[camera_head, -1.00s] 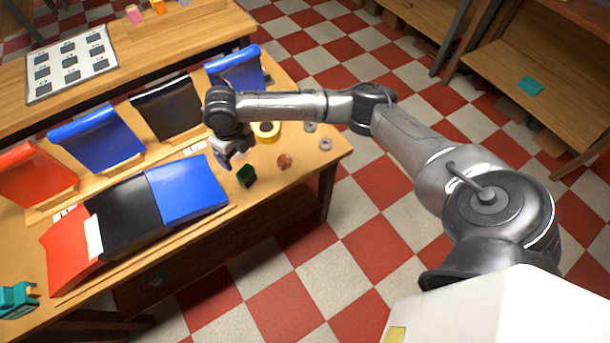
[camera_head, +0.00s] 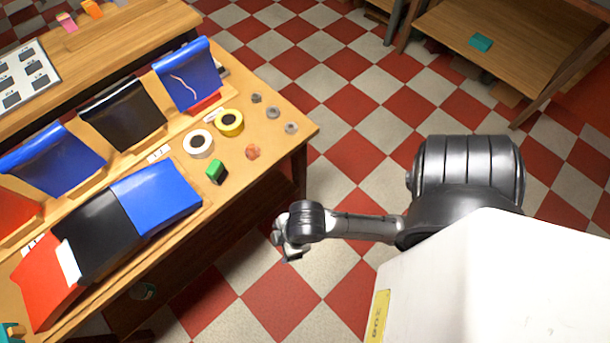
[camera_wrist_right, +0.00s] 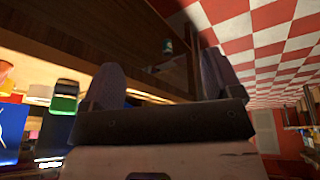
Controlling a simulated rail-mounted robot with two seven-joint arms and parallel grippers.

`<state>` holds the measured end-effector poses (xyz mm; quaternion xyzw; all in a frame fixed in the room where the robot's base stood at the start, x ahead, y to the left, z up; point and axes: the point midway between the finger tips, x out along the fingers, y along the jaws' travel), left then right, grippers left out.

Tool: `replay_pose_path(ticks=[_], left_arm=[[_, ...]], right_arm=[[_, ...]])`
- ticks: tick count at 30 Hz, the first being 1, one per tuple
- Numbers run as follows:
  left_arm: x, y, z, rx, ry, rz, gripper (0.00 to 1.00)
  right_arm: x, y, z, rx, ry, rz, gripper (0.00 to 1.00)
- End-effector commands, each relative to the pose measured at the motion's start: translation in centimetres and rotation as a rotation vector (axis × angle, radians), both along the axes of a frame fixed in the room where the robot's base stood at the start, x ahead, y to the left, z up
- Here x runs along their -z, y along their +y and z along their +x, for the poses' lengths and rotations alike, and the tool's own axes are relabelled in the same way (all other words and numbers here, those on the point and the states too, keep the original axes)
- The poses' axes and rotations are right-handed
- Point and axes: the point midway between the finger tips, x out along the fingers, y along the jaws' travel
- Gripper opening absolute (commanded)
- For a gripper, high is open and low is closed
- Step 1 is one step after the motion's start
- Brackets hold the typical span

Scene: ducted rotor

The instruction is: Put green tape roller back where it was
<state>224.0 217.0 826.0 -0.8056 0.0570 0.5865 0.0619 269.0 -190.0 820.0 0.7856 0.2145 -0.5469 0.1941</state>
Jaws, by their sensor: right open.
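The green tape roller (camera_head: 216,171), green with a black part, rests on the wooden workbench (camera_head: 262,160), beside the blue sheet. It also shows at the left of the right wrist view (camera_wrist_right: 65,96). My right gripper (camera_head: 290,248) is off the bench's front edge, over the floor and apart from the roller. In the right wrist view its two fingers (camera_wrist_right: 160,82) stand apart with nothing between them. My left gripper is not in view.
A white tape roll (camera_head: 198,143), a yellow tape roll (camera_head: 229,122), an orange-brown lump (camera_head: 253,151) and several small grey pieces lie near the roller. Red, black and blue sheets (camera_head: 155,195) cover the bench's left part. Checkered floor is open to the right.

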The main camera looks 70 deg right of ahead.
Motion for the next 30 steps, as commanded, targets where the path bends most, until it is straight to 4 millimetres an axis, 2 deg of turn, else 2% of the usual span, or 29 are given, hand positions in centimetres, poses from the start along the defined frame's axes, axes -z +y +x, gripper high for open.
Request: replay_pose_path(ticks=[1,3,9,23,26,30], left_arm=[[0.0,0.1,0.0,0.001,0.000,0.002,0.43],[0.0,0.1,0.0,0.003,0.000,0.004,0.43],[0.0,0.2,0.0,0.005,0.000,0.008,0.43],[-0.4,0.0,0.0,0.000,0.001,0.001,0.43],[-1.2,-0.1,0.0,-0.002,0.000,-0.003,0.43],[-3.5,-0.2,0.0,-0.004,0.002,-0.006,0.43]], right_arm=[[-0.1,-0.5,-1.3,0.100,0.014,0.012,0.85],[-0.2,-1.3,-2.5,0.222,0.024,0.019,0.85],[-0.5,-2.6,-4.3,0.402,0.035,0.025,0.85],[-0.9,-2.7,-4.5,0.420,0.036,0.025,0.85],[-1.8,-2.7,-4.5,0.419,0.037,0.026,0.85],[-4.1,-2.7,-4.5,0.419,0.037,0.026,0.85]])
